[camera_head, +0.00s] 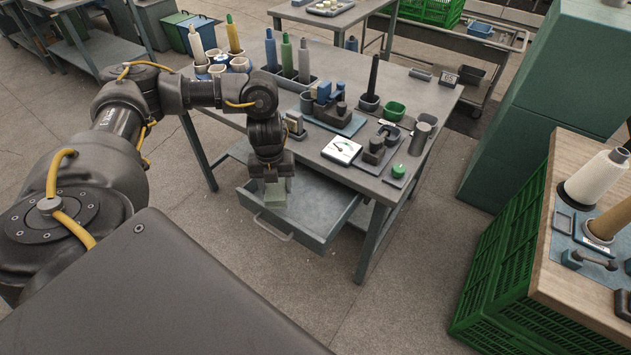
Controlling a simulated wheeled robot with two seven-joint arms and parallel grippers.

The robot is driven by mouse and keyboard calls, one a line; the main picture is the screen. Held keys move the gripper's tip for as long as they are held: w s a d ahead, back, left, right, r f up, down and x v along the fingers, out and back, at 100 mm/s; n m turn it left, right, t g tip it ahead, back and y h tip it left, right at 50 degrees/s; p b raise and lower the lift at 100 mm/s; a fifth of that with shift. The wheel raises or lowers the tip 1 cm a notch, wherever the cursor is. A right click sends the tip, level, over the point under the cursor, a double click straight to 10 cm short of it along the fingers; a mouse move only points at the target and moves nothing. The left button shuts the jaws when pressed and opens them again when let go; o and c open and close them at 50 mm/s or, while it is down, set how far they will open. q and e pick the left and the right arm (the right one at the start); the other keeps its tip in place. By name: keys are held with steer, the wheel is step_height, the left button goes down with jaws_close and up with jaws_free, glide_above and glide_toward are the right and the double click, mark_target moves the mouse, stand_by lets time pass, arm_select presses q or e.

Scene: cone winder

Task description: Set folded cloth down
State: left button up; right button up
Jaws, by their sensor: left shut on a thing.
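My left gripper (271,178) points down over the left part of an open grey drawer (328,210) under the workbench. It is shut on a green folded cloth (274,195), which hangs below the fingers. I cannot tell whether the cloth touches the drawer floor. The rest of the drawer floor that shows, to the right of the cloth, is bare. My right gripper is not in view.
Green crates (500,250) with a wooden top stand at right. The floor in front of the drawer is clear.

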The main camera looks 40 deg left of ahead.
arm_select(q)
steer(key=s+a+r+m, duration=0.2)
steer(key=a+m, duration=0.6)
steer(key=a, duration=0.2)
steer(key=w+d+f, duration=0.1)
steer(key=d, duration=0.1)
steer(key=w+d+f, duration=0.1)
steer(key=w+d, duration=0.1)
steer(key=d, duration=0.1)
steer(key=w+d+f, duration=0.1)
steer(key=d, duration=0.1)
steer(key=shift+w+d+f, duration=0.3)
steer(key=shift+f, duration=0.05)
glide_toward(297, 207)
steer(key=shift+s+a+f+b, duration=0.4)
steer(key=shift+s+a+f, duration=0.15)
steer(key=shift+a, duration=0.05)
steer(key=shift+w+d+f, duration=0.2)
steer(key=shift+f, duration=0.05)
steer(key=shift+w+d+f, duration=0.1)
steer(key=shift+d+f, duration=0.1)
steer(key=shift+f, duration=0.1)
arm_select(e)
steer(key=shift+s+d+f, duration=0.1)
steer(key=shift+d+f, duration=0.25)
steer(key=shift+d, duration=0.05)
